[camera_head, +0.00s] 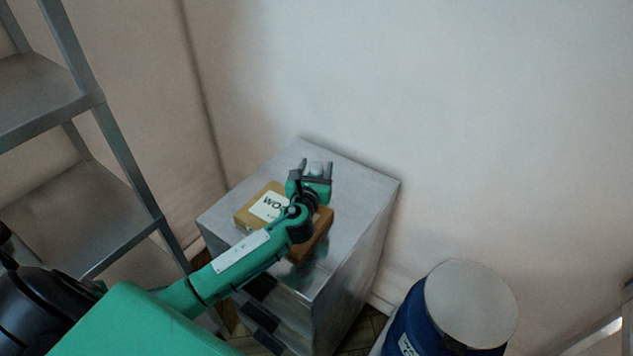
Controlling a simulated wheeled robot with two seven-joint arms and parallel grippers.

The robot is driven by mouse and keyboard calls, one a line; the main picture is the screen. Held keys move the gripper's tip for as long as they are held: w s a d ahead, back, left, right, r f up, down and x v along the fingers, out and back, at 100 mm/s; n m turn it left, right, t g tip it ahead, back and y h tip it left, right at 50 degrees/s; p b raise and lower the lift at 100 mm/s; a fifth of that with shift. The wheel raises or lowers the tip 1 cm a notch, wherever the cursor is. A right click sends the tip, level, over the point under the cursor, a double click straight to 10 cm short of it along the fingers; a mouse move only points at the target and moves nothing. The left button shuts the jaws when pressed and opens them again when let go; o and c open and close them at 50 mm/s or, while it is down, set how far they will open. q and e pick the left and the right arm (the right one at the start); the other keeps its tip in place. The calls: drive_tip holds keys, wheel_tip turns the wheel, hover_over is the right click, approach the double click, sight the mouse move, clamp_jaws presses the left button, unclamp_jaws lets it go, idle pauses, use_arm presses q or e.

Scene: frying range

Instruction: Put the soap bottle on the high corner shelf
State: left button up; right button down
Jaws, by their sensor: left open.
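My left gripper (317,168) is above the back part of a metal cabinet (355,192), with its two fingers apart. A small pale, rounded thing (317,169) shows between the fingers. It may be the top of the soap bottle, but the rest of it is hidden by the gripper and I cannot tell whether the fingers touch it. No other soap bottle is clear. A grey metal shelf rack (85,205) stands at the left, near the room corner. I cannot tell whether it is the high corner shelf. My right gripper is out of view.
A brown box (247,211) with a pale label lies on the cabinet, partly under my left arm. A blue drum (415,322) with a grey lid stands at the lower right. Walls close in behind the cabinet. The cabinet's right side top is bare.

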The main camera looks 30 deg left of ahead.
use_arm(q)
drive_tip(key=shift+w+a, duration=0.1)
drive_tip(key=shift+w, duration=0.35)
clamp_jaws()
drive_tip(key=shift+r, duration=0.15)
